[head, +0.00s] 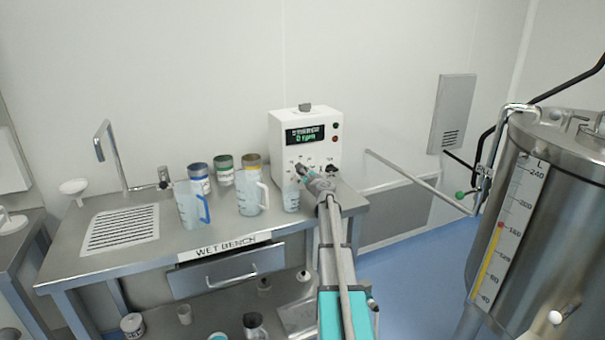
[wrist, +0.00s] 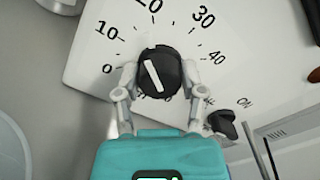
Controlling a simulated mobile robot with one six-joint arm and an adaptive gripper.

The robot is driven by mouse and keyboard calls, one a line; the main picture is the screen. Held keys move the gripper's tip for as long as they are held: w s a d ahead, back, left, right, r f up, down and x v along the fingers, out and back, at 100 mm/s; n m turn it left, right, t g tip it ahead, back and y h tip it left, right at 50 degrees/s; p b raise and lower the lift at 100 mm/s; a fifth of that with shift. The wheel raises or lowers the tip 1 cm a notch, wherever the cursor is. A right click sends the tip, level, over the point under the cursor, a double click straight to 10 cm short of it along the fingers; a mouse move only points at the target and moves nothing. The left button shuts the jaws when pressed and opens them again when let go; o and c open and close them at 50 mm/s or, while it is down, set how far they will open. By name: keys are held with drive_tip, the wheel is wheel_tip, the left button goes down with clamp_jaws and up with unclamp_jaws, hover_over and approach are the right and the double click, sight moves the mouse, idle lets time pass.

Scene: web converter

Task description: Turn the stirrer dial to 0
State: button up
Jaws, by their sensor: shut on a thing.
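The stirrer dial (wrist: 158,72) is a round black knob with a white pointer line on the white control box (head: 306,125). Its scale runs from 0 at the left over 10 and 30 to 40 at the right. The line slants from upper left to lower right; I cannot tell surely which end points. My gripper (wrist: 158,80) is shut on the dial, one finger on each side. The green display (head: 305,135) seems to read 0 rpm.
A black switch knob (wrist: 222,122) marked ON sits close by, right of and below the dial. A clear beaker (head: 291,195) stands near my gripper at the left. Jugs (head: 249,192) and tins (head: 224,170) stand farther left on the steel bench. A steel tank (head: 550,210) is at the right.

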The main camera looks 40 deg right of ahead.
drive_tip(key=n, duration=0.5)
drive_tip(key=shift+n, duration=0.3)
drive_tip(key=n, duration=0.5)
drive_tip(key=shift+n, duration=0.3)
drive_tip(key=o, duration=1.1)
drive_tip(key=shift+o, duration=0.2)
drive_tip(key=shift+m, duration=0.5)
